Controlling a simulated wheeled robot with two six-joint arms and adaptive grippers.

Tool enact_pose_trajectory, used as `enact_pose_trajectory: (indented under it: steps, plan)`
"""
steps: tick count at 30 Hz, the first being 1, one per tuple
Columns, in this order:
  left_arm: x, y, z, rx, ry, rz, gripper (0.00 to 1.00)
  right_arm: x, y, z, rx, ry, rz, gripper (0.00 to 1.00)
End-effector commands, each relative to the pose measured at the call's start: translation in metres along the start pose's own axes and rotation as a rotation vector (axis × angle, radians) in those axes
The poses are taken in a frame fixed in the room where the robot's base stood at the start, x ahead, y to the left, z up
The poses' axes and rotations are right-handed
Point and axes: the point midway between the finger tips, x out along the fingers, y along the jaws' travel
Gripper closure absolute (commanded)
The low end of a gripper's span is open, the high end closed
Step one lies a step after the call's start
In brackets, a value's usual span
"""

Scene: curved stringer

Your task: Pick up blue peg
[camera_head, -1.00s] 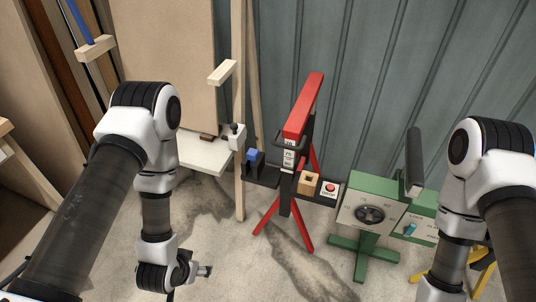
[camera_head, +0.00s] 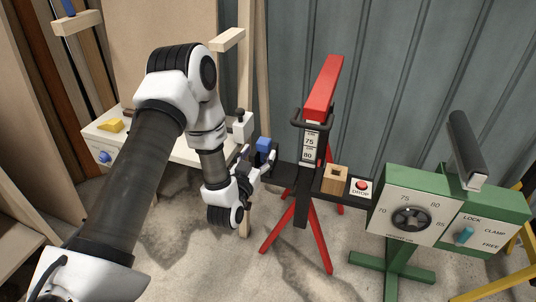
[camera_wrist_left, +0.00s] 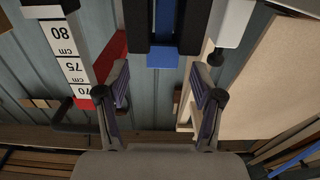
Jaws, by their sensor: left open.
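The blue peg (camera_head: 263,145) stands upright at the left end of a dark shelf, beside the wooden post. In the left wrist view its blue body (camera_wrist_left: 162,57) shows at the top middle, with dark parts around it. My left gripper (camera_head: 262,167) is just below and in front of the peg. In the left wrist view, the two fingers of the left gripper (camera_wrist_left: 160,75) are spread, with the blue part ahead of the gap between them. Nothing is held. I cannot tell whether a finger touches the peg. My right gripper is out of view.
A red stand (camera_head: 323,90) with a scale rises right of the peg. A wooden block (camera_head: 335,180) and a red DROP button (camera_head: 362,186) sit on the shelf. A green machine (camera_head: 415,215) stands at right. A white-topped bench (camera_head: 97,133) is at left.

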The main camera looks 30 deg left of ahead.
Motion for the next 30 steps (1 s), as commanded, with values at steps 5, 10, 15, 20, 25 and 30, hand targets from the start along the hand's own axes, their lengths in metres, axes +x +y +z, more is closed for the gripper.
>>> enact_pose_trajectory:
  steps: [5, 10, 15, 20, 25, 30]
  plan:
    - [0.028, -0.002, 0.005, 0.001, 0.002, 0.0, 0.33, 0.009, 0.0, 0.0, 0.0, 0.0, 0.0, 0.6]
    - [0.053, -0.002, 0.005, 0.001, 0.0, 0.002, 0.33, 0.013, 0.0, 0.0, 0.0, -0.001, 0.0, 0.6]
    - [0.056, -0.002, 0.004, 0.001, -0.002, 0.002, 0.33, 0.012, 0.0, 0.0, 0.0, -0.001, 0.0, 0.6]
    - [0.055, -0.002, 0.004, 0.001, -0.002, 0.001, 0.72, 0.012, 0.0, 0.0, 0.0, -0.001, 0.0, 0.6]
    - [0.055, -0.002, 0.005, 0.001, -0.003, 0.001, 0.94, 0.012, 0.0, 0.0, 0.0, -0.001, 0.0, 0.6]
    - [0.055, -0.002, 0.005, 0.001, -0.003, 0.001, 0.95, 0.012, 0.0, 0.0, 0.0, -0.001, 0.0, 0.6]
